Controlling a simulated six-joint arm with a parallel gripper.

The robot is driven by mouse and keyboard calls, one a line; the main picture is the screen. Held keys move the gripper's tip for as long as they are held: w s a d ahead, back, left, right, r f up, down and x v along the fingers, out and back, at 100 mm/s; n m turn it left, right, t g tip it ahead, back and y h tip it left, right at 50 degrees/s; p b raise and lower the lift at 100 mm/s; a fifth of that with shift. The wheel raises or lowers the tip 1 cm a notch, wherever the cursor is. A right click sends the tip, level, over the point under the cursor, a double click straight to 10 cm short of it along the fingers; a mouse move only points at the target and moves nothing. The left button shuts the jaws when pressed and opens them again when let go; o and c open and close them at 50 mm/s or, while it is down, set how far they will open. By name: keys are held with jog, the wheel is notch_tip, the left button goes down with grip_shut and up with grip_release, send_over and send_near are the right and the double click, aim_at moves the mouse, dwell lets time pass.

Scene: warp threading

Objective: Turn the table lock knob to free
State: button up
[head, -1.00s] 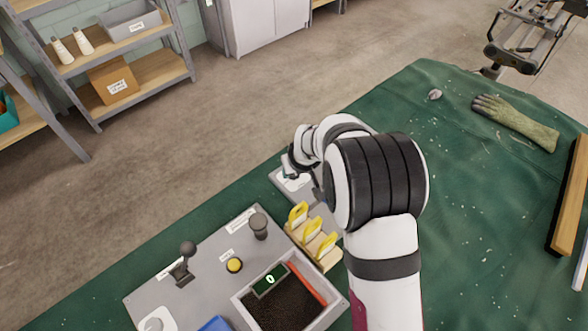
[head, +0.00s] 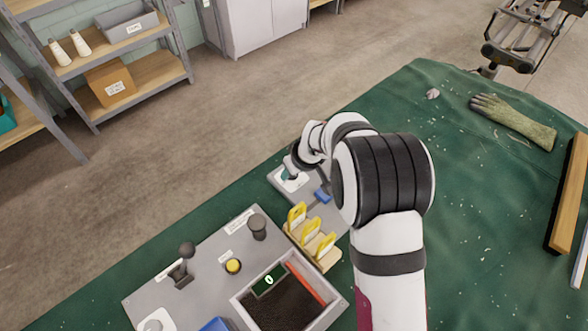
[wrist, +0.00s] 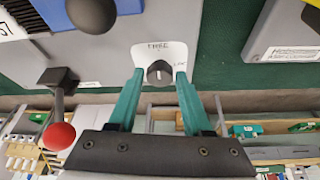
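The lock knob (wrist: 160,72) is a small dark round knob on a white label plate (wrist: 148,54) in the wrist view. The plate reads FREE above the knob and what looks like LOCK to its right. A pale mark on the knob runs roughly up and down; its exact pointing is too small to be sure of. My gripper (wrist: 160,75) is open, its teal fingers on either side of the knob with a small gap showing at each side. In the head view my gripper (head: 288,174) is over the white plate (head: 291,184) and hides the knob.
A blue part (head: 322,195) and yellow-handled tools in a wooden rack (head: 327,260) are close beside the gripper. A red-balled lever (wrist: 58,135) shows in the wrist view. A glove (head: 515,122) lies far right.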

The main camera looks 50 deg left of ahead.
jog(key=shift+o, duration=1.4)
jog(key=v, duration=1.6)
jog(key=shift+f, duration=0.1)
